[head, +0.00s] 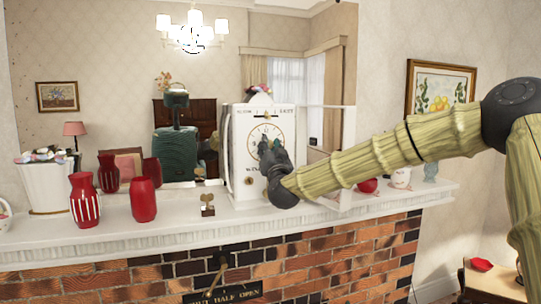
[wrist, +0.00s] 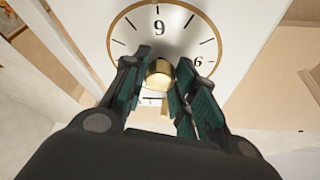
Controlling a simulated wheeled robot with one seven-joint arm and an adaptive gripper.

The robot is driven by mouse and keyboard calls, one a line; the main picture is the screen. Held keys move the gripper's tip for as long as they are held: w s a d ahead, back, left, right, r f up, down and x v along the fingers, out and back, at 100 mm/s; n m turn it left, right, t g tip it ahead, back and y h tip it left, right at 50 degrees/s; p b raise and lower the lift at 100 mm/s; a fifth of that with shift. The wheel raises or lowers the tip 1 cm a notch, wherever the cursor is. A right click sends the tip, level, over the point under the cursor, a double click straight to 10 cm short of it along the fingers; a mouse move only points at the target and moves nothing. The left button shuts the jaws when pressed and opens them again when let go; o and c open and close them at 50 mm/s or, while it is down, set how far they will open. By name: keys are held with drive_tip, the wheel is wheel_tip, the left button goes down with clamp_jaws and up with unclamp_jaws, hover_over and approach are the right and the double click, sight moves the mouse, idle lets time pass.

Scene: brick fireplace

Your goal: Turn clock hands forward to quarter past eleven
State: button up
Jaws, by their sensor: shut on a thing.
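The white clock (head: 240,170) stands on the mantel, its round dial (head: 253,142) facing the room. The same dial fills the top of the wrist view (wrist: 188,35), with a 9 at the top and a 6 at the right. My gripper (head: 268,145) is at the middle of the dial. In the wrist view its dark green fingers (wrist: 160,75) are shut on a brass knob (wrist: 158,72), one finger on each side. A small gold strip shows just below the knob. My fingers hide much of the dial, so I cannot read the time.
On the mantel (head: 160,226) stand red vases (head: 143,200), a white planter (head: 45,190) and a small brass piece (head: 207,204) left of the clock. A red ball-like object (head: 367,185) and cups are to the right. A mirror is behind.

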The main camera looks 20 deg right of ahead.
drive_tip(key=shift+m+h, duration=0.3)
drive_tip(key=shift+m, duration=0.2)
drive_tip(key=o, duration=1)
drive_tip(key=shift+d, duration=0.1)
drive_tip(key=v, duration=1.2)
